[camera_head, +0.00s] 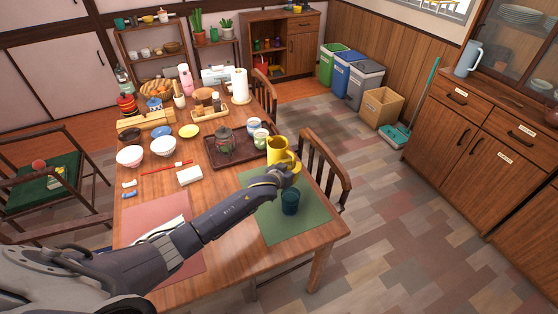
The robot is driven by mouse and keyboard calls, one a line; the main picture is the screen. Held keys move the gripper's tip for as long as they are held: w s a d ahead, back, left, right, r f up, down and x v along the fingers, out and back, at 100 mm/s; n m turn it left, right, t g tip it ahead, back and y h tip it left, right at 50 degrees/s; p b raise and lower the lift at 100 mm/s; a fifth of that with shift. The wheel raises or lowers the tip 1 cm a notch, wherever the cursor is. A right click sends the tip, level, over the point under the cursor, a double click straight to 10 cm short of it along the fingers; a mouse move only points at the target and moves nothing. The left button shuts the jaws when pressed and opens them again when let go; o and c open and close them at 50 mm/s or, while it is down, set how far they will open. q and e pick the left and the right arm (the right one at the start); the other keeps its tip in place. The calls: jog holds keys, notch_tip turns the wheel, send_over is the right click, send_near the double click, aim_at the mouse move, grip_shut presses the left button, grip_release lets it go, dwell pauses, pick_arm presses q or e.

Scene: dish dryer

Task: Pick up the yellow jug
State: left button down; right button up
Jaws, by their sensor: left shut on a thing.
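The yellow jug (277,150) is at the right side of the wooden table, by the far edge of the green placemat. My left arm comes in from the lower left across the table. My left gripper (287,170) is shut on the yellow jug at its lower right side. The gripper and wrist hide the jug's lower part, so I cannot tell whether its base touches the table. My right gripper is not in view.
A dark blue cup (290,202) stands on the green placemat (276,229) just below my left gripper. A brown tray (222,157) with a teapot and cups lies left of the jug. A wooden chair (325,165) stands close at the table's right edge.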

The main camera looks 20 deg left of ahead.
pick_arm(q)
jog(key=shift+r, duration=0.2)
dwell(0.5)
notch_tip(320, 180, up, 20)
jog(key=shift+f, duration=0.25)
dwell(1.4)
jog(key=shift+r, duration=0.15)
dwell(0.6)
